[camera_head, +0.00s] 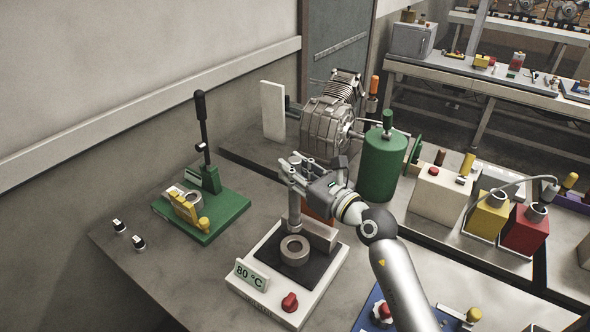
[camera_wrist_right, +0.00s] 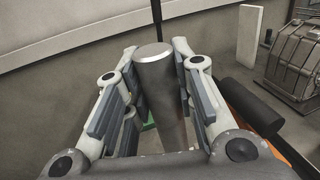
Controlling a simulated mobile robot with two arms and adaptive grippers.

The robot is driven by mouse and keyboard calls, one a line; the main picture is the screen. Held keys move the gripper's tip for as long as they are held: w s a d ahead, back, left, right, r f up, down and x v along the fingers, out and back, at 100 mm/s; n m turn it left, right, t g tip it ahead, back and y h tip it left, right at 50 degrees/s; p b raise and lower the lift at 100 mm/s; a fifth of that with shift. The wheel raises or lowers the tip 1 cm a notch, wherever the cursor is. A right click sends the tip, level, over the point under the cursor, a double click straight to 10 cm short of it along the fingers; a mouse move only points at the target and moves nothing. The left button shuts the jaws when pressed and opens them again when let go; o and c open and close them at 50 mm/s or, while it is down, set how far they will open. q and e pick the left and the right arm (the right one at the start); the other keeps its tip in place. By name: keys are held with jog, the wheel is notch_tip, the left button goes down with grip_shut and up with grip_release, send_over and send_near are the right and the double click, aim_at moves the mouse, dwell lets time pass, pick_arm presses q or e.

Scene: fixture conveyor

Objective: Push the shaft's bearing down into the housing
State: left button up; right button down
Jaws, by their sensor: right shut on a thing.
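My right gripper (camera_head: 305,172) is shut on a grey metal shaft (camera_head: 294,212), which is upright; in the right wrist view the shaft (camera_wrist_right: 160,85) stands between the fingers. A grey ring (camera_head: 295,250), which looks like a bearing, is on the dark plate of a white heater (camera_head: 262,292) reading 80 °C. The shaft's lower end is right at or just behind the ring; I cannot tell whether they touch. A green fixture (camera_head: 232,205) at left holds a grey round part (camera_head: 192,200), possibly the housing, beside a yellow clamp (camera_head: 182,211). My left gripper is not in view.
The green fixture has a tall black lever (camera_head: 203,125). A green cylinder (camera_head: 382,165) and an engine (camera_head: 328,120) stand behind my right gripper. Two small black-and-white knobs (camera_head: 138,242) lie at the table's left. The table between fixture and heater is clear.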

aim_at(299, 196)
jog(key=shift+r, duration=0.2)
jog(key=shift+p, duration=0.3)
notch_tip(299, 196, down, 7)
jog(key=b, duration=0.5)
jog(key=shift+f, duration=0.15)
dwell(0.7)
